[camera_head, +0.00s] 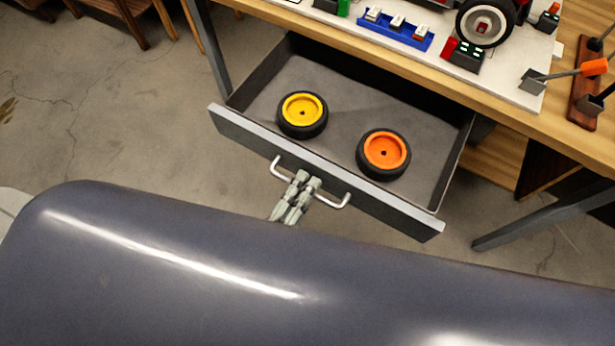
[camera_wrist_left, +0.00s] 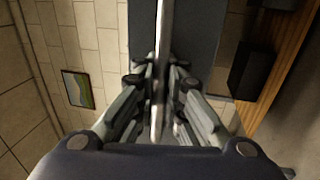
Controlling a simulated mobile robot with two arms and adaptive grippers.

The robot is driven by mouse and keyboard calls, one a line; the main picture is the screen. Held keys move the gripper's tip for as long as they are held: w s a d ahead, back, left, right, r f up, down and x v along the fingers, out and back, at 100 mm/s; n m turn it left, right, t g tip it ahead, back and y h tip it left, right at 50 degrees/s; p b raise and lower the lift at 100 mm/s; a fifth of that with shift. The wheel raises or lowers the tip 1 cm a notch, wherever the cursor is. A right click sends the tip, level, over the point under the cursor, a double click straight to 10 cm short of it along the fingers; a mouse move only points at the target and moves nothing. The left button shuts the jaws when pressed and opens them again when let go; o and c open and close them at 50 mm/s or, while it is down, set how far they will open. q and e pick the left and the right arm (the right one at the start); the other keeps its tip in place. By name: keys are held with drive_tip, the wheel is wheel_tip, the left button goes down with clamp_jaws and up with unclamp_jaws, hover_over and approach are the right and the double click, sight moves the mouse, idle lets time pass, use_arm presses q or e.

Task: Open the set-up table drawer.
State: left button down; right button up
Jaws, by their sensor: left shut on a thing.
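The set-up table drawer (camera_head: 345,88) is pulled out from under the wooden table (camera_head: 440,62), with its inside showing. Its grey front panel (camera_head: 395,215) carries a silver bar handle (camera_head: 333,201). My left gripper (camera_head: 305,184) is shut on the middle of the handle. The left wrist view shows the bar (camera_wrist_left: 160,75) running between the two fingers (camera_wrist_left: 160,85). Two wheels lie flat in the drawer: one with a yellow rim (camera_head: 302,113) and one with an orange rim (camera_head: 384,152). My right gripper is not in view.
A white board (camera_head: 510,92) on the table bears car parts, a blue holder (camera_head: 395,28) and a mounted wheel (camera_head: 486,22). A tool rack (camera_head: 585,105) stands at the right. Grey table legs (camera_head: 545,215) flank the drawer.

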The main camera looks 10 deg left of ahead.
use_arm(q)
drive_tip(key=shift+d+f, duration=0.1)
drive_tip(key=shift+f, duration=0.1)
drive_tip(key=c, duration=2)
unclamp_jaws()
drive_tip(key=shift+o, duration=0.2)
drive_tip(key=shift+r, duration=0.1)
drive_tip(key=v, duration=1.2)
